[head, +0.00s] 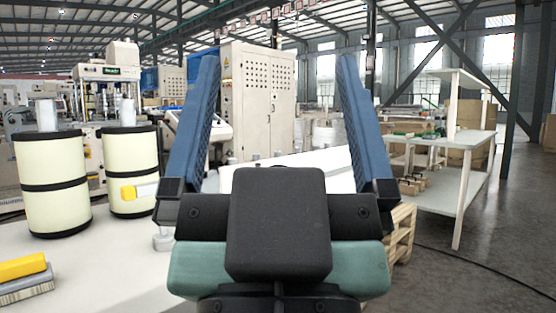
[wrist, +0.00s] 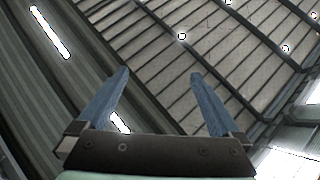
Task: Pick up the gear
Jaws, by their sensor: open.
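My gripper (head: 279,62) stands large in the middle of the head view, its two blue fingers raised and spread wide apart with nothing between them. The wrist view also shows the open, empty gripper (wrist: 159,76) against the roof. I cannot make out a clear gear in either view. A small grey metal piece (head: 162,241) lies on the white table just left of my gripper's base, partly hidden by it; I cannot tell whether it is the gear. My gripper hides part of the table behind it.
Two cream drums with black bands, a left one (head: 52,185) and a right one (head: 131,170), stand on the white table (head: 110,275). A yellow block (head: 22,267) lies on a grey one at the left edge. A shelved bench (head: 445,205) stands right, beyond a wooden pallet (head: 401,232).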

